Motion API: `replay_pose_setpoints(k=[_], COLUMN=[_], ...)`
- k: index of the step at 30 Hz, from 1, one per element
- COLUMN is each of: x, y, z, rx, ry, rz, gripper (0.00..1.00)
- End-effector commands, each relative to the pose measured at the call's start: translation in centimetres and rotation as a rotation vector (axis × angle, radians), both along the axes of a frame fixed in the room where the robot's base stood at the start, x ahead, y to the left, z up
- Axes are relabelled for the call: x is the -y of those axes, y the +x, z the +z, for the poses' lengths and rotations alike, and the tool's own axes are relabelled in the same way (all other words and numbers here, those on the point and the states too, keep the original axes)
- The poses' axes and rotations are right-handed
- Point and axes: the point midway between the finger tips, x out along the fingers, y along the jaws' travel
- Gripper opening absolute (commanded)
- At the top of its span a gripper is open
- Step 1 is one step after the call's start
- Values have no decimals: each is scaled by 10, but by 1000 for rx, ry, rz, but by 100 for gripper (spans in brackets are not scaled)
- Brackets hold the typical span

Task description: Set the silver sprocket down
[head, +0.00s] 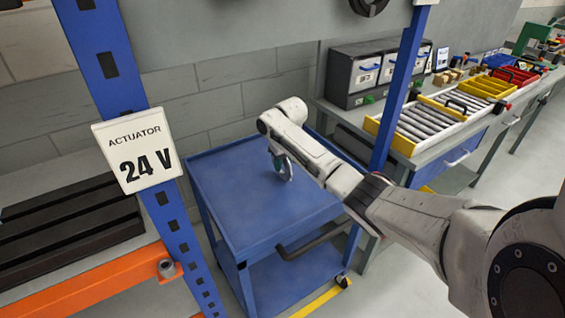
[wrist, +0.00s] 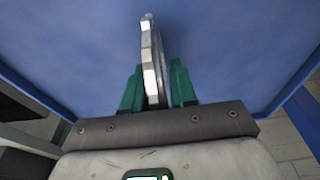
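The silver sprocket (wrist: 151,60) stands on edge between the two green fingers of my gripper (wrist: 158,88) in the wrist view, with a finger close against each face. In the head view the sprocket (head: 285,168) shows as a grey disc below the end of my arm, over the top of the blue cart (head: 225,205). My gripper (head: 277,158) is mostly hidden there by my own arm. The cart top (wrist: 230,50) fills the background of the wrist view. I cannot tell whether the sprocket's lower edge touches the cart top.
The cart top is otherwise bare, with raised edges and a dark handle (head: 312,243). A blue post with a "24 V" sign (head: 138,150) stands at left, another blue post (head: 398,90) behind my arm. A workbench with a roller tray (head: 425,122) is at right.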

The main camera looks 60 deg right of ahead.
Motion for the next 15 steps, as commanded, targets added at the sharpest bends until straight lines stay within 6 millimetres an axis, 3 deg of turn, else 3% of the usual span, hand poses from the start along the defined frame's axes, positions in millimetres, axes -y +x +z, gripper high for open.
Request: replay_pose_setpoints(k=[5, 15], x=[0, 0], y=[0, 0], z=[0, 7], rx=[0, 1], ry=[0, 0], rz=[0, 0], gripper=[43, 43])
